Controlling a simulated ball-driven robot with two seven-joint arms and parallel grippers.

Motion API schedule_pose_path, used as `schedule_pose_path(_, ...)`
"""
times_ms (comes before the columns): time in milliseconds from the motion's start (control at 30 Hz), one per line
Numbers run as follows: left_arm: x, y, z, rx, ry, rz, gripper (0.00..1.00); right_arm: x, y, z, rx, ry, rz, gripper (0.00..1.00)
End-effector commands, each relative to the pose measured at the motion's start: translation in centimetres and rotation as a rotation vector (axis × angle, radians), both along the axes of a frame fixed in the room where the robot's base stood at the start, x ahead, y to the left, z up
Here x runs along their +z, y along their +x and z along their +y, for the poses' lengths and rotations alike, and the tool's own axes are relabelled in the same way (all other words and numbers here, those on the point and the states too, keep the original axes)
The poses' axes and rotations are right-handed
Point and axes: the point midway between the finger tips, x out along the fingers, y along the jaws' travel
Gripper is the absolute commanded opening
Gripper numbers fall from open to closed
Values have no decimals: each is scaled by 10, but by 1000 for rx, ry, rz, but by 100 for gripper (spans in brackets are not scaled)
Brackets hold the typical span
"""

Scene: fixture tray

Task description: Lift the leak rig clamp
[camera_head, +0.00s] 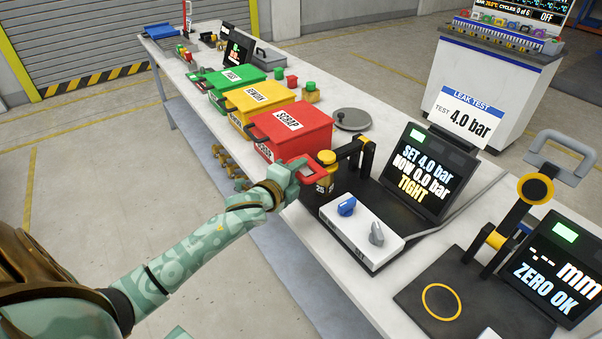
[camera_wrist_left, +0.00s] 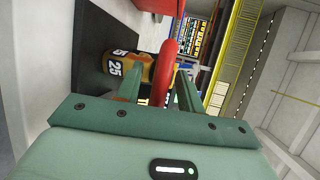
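The leak rig clamp is a black arm (camera_head: 350,155) with a red loop handle (camera_head: 308,171), on the black base beside the leak tester. It reaches over a yellow and black part (camera_head: 326,168) marked 25 and looks lowered onto it. My left gripper (camera_head: 294,174) is at the red handle, its fingers on either side of the bar. In the left wrist view the red handle (camera_wrist_left: 165,70) runs between the fingers, which look closed in on it. The marked part (camera_wrist_left: 118,66) lies just beyond them. My right gripper is not in view.
The tester screen (camera_head: 427,172) reads 0.0 bar, TIGHT. A white knob box (camera_head: 360,235) stands in front of it. Red SCRAP (camera_head: 300,130), yellow REWORK (camera_head: 258,98) and green PASS (camera_head: 236,77) bins stand behind. A gauge with a grey handle (camera_head: 562,160) stands right.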

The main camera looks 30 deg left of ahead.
Motion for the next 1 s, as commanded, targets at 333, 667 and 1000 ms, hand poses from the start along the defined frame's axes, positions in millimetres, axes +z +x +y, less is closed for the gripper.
schedule_pose_path(333, -3, 15, 0, 0, -1, 0, 38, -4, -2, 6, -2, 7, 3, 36)
schedule_pose_path(667, -4, 15, 0, 0, 0, 2, 0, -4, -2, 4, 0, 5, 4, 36)
schedule_pose_path(1000, 5, 14, 0, 0, 13, 33, 0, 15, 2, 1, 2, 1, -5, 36)
